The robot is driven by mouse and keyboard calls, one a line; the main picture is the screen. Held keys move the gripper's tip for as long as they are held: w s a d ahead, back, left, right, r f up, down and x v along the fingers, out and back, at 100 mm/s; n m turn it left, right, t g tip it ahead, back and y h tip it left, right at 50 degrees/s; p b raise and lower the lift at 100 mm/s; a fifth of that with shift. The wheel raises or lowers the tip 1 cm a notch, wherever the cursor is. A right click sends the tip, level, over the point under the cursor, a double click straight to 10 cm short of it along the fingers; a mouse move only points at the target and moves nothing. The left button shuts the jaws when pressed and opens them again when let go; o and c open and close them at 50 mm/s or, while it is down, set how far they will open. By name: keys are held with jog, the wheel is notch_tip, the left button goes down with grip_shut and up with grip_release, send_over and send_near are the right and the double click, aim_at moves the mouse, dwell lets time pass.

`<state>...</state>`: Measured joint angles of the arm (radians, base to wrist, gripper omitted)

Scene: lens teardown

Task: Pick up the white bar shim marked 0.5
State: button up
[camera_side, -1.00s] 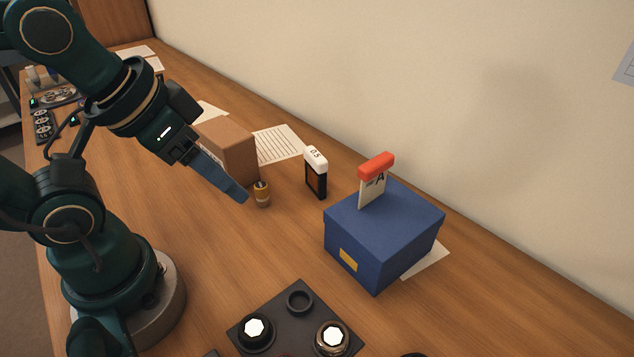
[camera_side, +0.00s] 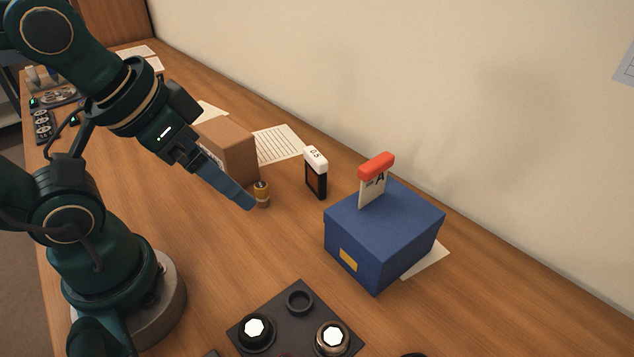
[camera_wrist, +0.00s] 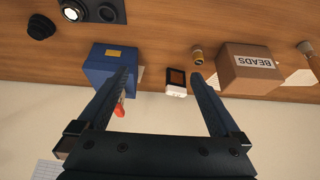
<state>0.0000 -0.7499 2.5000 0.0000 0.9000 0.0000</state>
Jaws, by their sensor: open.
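The white bar shim marked 0.5 (camera_side: 315,159) sits on top of a small dark upright holder (camera_side: 316,183) on the table. In the wrist view the white shim (camera_wrist: 176,91) shows between my two fingers, farther off than their tips. My gripper (camera_side: 250,205) is open and empty, left of the shim and apart from it. In the wrist view my gripper (camera_wrist: 160,80) has its fingers spread wide. In the side view the fingers overlap each other, so the gap between them does not show.
A blue box (camera_side: 382,235) with a red-topped card marked A (camera_side: 376,166) stands to the right of the shim. A small brass cylinder (camera_side: 262,196) stands by my fingertips. A brown BEADS carton (camera_wrist: 247,69) is beyond it. A dark tray (camera_side: 270,315) with lens parts lies in front.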

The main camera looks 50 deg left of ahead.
notch_tip(320, 180, up, 4)
jog(key=r, duration=0.1)
jog(key=w+a+r+n+t+y, duration=0.1)
jog(key=w+a+r+t+y, duration=0.15)
jog(key=w+a, duration=0.35)
jog(key=w+a+r+n+t+y, duration=0.1)
jog(key=w+a+n+t+y, duration=0.15)
jog(key=w+a, duration=0.3)
jog(key=m+t+h, duration=0.2)
jog(key=m+h, duration=0.4)
jog(key=h, duration=0.2)
send_over(310, 163)
jog(key=s, duration=0.2)
notch_tip(310, 163, down, 4)
jog(key=f, duration=1.5)
jog(key=shift+w+a+f, duration=0.15)
jog(key=shift+w+f, duration=0.05)
jog(key=shift+w, duration=0.1)
jog(key=shift+x, duration=2.6)
jog(key=shift+r, duration=0.1)
